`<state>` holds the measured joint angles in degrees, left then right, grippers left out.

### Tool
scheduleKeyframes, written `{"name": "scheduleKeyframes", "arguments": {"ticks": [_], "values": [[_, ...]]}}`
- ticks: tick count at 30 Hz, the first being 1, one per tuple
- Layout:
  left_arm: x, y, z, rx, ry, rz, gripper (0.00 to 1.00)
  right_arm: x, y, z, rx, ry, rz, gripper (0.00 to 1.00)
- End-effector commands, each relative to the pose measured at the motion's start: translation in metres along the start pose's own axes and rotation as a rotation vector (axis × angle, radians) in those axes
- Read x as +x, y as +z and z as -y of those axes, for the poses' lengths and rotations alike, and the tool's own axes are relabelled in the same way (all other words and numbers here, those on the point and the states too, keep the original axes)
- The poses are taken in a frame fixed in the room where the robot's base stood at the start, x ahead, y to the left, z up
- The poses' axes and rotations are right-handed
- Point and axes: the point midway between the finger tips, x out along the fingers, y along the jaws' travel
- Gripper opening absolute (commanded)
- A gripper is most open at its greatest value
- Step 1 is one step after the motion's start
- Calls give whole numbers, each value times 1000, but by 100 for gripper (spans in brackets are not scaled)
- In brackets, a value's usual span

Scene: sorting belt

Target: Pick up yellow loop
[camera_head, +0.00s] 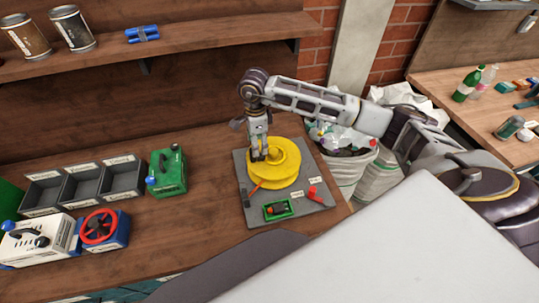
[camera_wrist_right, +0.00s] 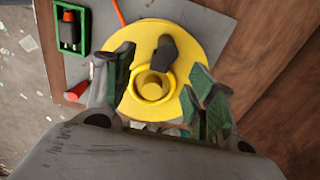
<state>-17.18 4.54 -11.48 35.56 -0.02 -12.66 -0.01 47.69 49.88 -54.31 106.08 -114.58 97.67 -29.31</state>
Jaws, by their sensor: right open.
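A large yellow round piece (camera_head: 284,168) stands on a grey board at the table's right part. In the right wrist view it is a wide yellow disc (camera_wrist_right: 202,42) with a raised yellow ring (camera_wrist_right: 131,98) around a central hub. A dark piece (camera_wrist_right: 167,50) lies across the disc beside the ring. I cannot tell which yellow part is the loop. My right gripper (camera_head: 259,156) points down over the left part of the yellow piece. In the wrist view its green-padded fingers (camera_wrist_right: 158,92) are apart, one on each side of the ring, with nothing clearly held. My left gripper is not in view.
The grey board (camera_head: 240,163) also carries a green tray (camera_head: 278,216), a red part (camera_head: 316,195) and an orange stick (camera_head: 254,190). Bare wood lies between.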

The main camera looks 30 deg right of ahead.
Motion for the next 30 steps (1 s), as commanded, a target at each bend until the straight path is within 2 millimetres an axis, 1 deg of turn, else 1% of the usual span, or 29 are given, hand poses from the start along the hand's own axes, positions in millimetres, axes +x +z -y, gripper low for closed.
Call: {"name": "scheduleKeyframes", "arguments": {"ticks": [3,6,20,23,30], "values": [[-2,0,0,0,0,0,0,11,0,0,0,0,0,56],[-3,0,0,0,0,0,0,16,0,0,0,1,0,56],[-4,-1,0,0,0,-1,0,20,0,0,0,0,0,56],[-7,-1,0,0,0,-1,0,26,0,1,1,0,0,56],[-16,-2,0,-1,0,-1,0,51,0,3,0,2,0,56]]}}
